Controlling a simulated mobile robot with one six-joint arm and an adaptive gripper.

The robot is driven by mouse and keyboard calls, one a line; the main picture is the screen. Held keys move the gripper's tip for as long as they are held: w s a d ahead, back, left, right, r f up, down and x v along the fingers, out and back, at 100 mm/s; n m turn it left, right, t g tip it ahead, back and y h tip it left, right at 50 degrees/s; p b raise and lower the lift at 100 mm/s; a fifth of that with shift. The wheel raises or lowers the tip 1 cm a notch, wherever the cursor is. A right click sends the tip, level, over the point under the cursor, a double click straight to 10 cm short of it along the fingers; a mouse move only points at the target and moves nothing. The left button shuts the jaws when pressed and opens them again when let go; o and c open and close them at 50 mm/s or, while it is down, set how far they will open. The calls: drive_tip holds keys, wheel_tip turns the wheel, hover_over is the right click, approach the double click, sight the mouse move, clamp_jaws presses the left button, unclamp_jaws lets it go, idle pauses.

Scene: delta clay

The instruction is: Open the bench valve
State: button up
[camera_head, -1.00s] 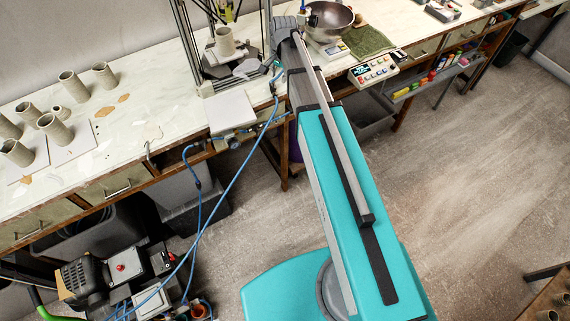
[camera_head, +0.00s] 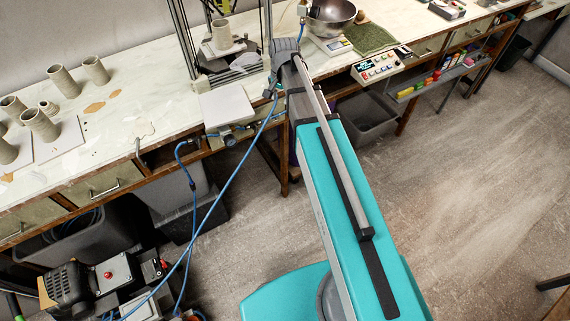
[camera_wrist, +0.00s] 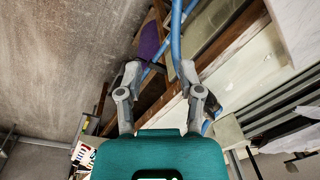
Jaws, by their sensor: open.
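The bench valve cannot be made out for certain. Small metal fittings with a round dial (camera_head: 229,140) sit on the bench's front edge in the head view, with blue hose running to them. My gripper (camera_wrist: 161,68) is open in the wrist view, its two grey fingers spread apart. A blue hose (camera_wrist: 175,35) passes in front of the fingers, with nothing clearly held. In the head view my gripper is mostly hidden by my arm, close to the bench's front edge near the hose. A grey-blue part shows by the right finger, too small to identify.
The bench (camera_head: 150,90) carries clay pots (camera_head: 62,82), a white board (camera_head: 226,107), a metal bowl (camera_head: 331,17) and a control box (camera_head: 381,68). Grey bins (camera_head: 366,118) stand below. A machine with a red button (camera_head: 110,275) is at lower left. The floor at right is open.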

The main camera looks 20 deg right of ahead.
drive_tip(key=s+f+n+b, duration=0.1)
drive_tip(key=s+f+b, duration=0.2)
drive_tip(key=f+b, duration=0.3)
drive_tip(key=s+a+f+n+b, duration=0.1)
drive_tip(key=s+f+b, duration=0.3)
drive_tip(key=f+b, duration=0.3)
drive_tip(key=s+f+n+b, duration=0.2)
drive_tip(key=s+f+b, duration=0.2)
drive_tip(key=f+b, duration=0.3)
drive_tip(key=shift+s+a+f+g+h, duration=0.2)
drive_tip(key=shift+f+g+h, duration=0.15)
drive_tip(key=shift+f, duration=0.25)
idle(0.3)
drive_tip(key=o, duration=0.5)
drive_tip(key=shift+o, duration=0.5)
drive_tip(key=shift+r, duration=0.15)
drive_tip(key=w+r+m+p, duration=0.5)
drive_tip(key=w+r+p, duration=0.2)
drive_tip(key=r+p, duration=0.4)
drive_tip(key=w+d+r+m+p, duration=0.1)
drive_tip(key=w+r+m+p, duration=0.4)
drive_tip(key=r+p, duration=0.7)
drive_tip(key=w+r+m+p, duration=0.5)
drive_tip(key=w+r+p, duration=0.4)
drive_tip(key=r+p, duration=0.3)
drive_tip(key=shift+d+r, duration=0.25)
drive_tip(key=shift+r, duration=0.05)
drive_tip(key=shift+f, duration=0.15)
